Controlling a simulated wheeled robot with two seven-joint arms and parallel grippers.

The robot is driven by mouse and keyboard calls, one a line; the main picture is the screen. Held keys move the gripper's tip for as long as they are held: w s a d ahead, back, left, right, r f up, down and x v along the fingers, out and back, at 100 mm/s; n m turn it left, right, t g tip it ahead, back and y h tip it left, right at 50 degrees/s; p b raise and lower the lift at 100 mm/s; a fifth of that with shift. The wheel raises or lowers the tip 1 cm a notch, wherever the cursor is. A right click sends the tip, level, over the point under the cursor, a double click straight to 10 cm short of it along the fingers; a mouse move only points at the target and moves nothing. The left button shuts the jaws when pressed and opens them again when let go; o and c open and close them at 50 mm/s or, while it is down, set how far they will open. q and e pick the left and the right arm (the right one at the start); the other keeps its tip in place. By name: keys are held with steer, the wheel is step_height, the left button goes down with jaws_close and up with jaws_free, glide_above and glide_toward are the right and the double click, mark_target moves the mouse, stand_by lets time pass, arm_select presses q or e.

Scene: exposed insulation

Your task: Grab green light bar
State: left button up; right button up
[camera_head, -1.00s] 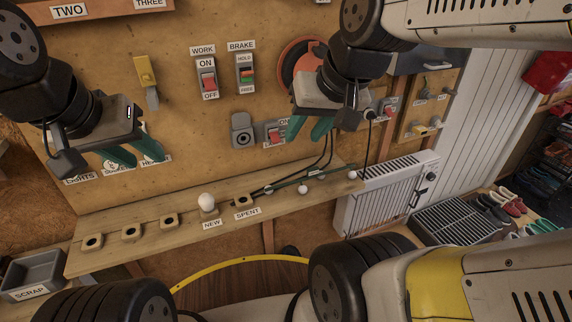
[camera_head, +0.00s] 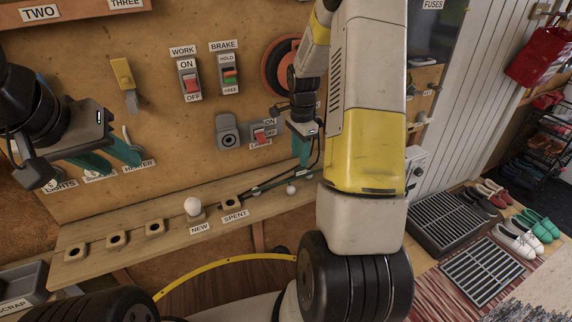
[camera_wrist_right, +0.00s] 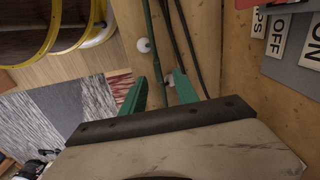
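The green light bar (camera_head: 268,186) is a thin dark green rod with small white bulbs, lying on the wooden shelf among black cables. My right arm hides its right end in the head view. In the right wrist view the bar (camera_wrist_right: 153,42) runs away between my right gripper's two green fingers (camera_wrist_right: 158,88), which are apart and not closed on it. In the head view my right gripper (camera_head: 302,158) points down at the shelf by the bar. My left gripper (camera_head: 124,168) is open and empty in front of the board, above the shelf's left part.
The shelf (camera_head: 175,206) bears several wooden sockets and a white bulb (camera_head: 192,206) by the NEW label. Switches (camera_head: 190,85) line the board behind. A yellow-rimmed round thing (camera_head: 225,262) stands below the shelf. Black cables (camera_wrist_right: 184,40) run close beside the bar.

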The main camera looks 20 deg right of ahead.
mark_target(300, 175)
step_height(300, 175, down, 9)
steer(key=shift+s+d+r, duration=0.1)
steer(key=shift+d, duration=0.05)
jaws_close()
stand_by(0.4)
